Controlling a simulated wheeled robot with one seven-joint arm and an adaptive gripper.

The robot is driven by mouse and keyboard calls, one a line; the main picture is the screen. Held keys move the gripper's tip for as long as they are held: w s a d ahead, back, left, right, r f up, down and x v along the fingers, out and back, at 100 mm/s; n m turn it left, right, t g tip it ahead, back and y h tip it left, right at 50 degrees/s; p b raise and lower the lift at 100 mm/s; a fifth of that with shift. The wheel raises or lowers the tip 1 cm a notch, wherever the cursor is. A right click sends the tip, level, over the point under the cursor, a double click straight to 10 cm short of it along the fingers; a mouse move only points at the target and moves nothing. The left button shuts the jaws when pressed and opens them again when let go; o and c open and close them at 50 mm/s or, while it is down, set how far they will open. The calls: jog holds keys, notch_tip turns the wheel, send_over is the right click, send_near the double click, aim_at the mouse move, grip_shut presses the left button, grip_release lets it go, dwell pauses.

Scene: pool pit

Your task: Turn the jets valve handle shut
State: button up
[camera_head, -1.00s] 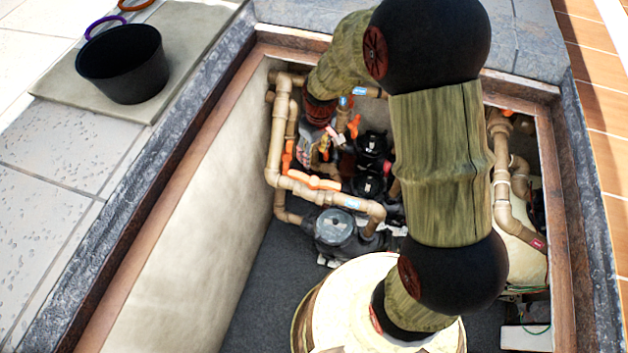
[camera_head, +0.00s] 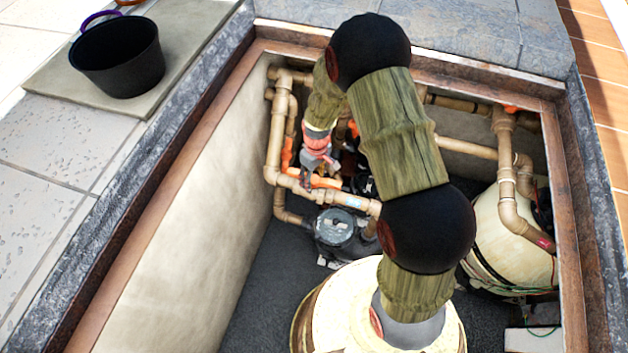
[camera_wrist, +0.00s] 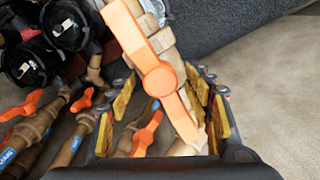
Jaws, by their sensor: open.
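A large orange valve handle (camera_wrist: 158,78) crosses the middle of the wrist view, on a tan pipe. It appears to be the orange handle (camera_head: 325,182) on the near horizontal pipe in the head view. I cannot read a label that marks it as the jets valve. My gripper (camera_wrist: 162,92) is open, with yellow-padded fingers on both sides of the handle's lower arm. I cannot tell whether a pad touches it. In the head view my gripper (camera_head: 315,170) is just above this handle, partly hiding it.
Other orange handles (camera_wrist: 147,135) sit on nearby pipes. Black round fittings (camera_wrist: 68,24) are at the wrist view's upper left. A dark pump (camera_head: 340,230) and a cream tank (camera_head: 500,235) stand in the pit. The pale pit wall (camera_head: 215,200) is close on the left.

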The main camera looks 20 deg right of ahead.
jog(key=shift+f, duration=0.2)
jog(key=shift+c, duration=0.9)
jog(key=c, duration=1.1)
jog(key=shift+r, duration=0.1)
grip_shut()
